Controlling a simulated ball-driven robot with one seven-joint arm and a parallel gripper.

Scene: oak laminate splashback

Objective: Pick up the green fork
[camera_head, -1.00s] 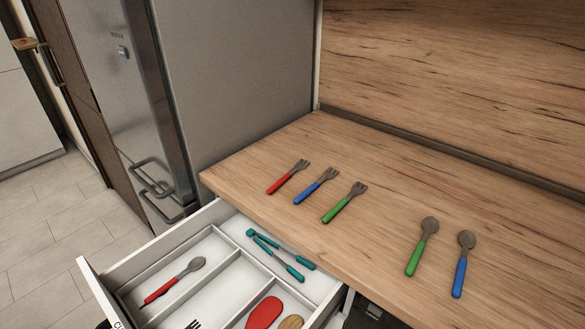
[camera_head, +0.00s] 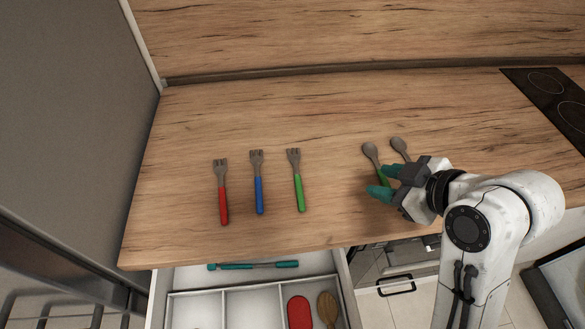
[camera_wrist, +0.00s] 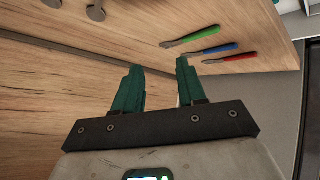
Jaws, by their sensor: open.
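The green fork (camera_head: 297,180) lies on the wooden counter, tines away from me, at the right end of a row of three forks. It also shows in the wrist view (camera_wrist: 190,36), at the upper right. My gripper (camera_head: 384,182) is open and empty, to the right of the green fork and apart from it. Its teal fingers also show in the wrist view (camera_wrist: 158,70). The gripper hides part of the spoons' handles in the head view.
The blue fork (camera_head: 258,182) and red fork (camera_head: 222,192) lie left of the green one. Two spoons (camera_head: 370,150) (camera_head: 399,146) lie beside my gripper. An open drawer (camera_head: 232,300) with utensils is below the counter's front edge. A black cooktop (camera_head: 550,95) is at right.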

